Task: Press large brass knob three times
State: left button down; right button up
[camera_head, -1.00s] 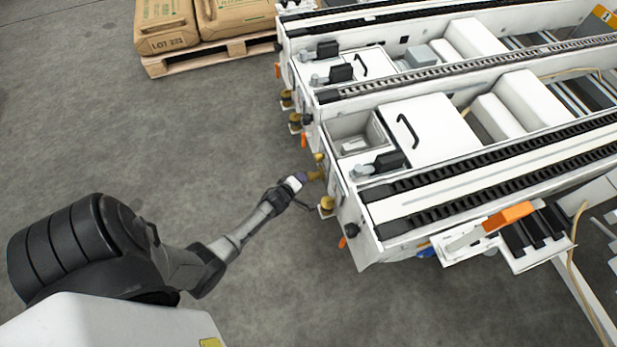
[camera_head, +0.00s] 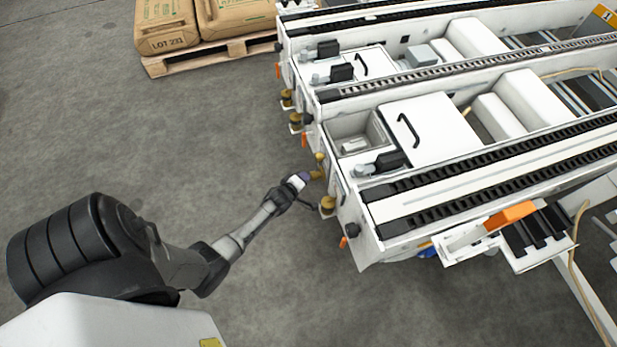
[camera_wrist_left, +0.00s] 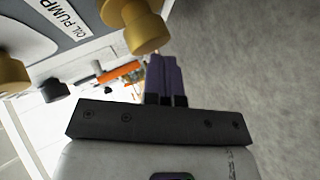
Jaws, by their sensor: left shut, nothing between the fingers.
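A large brass knob (camera_wrist_left: 146,28) stands out from the machine's white end panel at the top of the left wrist view, beside an OIL PUMP label (camera_wrist_left: 66,18). In the head view a brass knob (camera_head: 317,174) shows just beyond my left gripper (camera_head: 304,177). In the left wrist view the gripper's purple fingers (camera_wrist_left: 162,60) are shut together with nothing between them. Their tips are right at the knob's lower edge; I cannot tell whether they touch. A second brass knob (camera_wrist_left: 12,74) is at the left edge. My right gripper is not in view.
Another brass knob (camera_head: 327,204) sits nearby on the same machine end, with an orange-tipped part (camera_head: 343,242) below it. A black knob (camera_wrist_left: 53,90) is close by. Open concrete floor (camera_head: 240,140) lies left of the machine. A pallet (camera_head: 210,56) with sacks stands behind.

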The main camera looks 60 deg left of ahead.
pick_arm(q)
jog(key=shift+w+d, duration=0.2)
jog(key=shift+w, duration=0.3)
dwell(0.3)
dwell(0.4)
dwell(0.5)
jog(key=shift+s+a+r+p, duration=0.1)
jog(key=shift+s+a+p, duration=0.15)
jog(key=shift+s, duration=0.3)
jog(key=shift+s+a+r+p, duration=0.1)
jog(key=shift+s+p, duration=0.25)
jog(key=shift+s, duration=0.2)
jog(key=shift+f, duration=0.1)
jog(key=shift+s, duration=0.15)
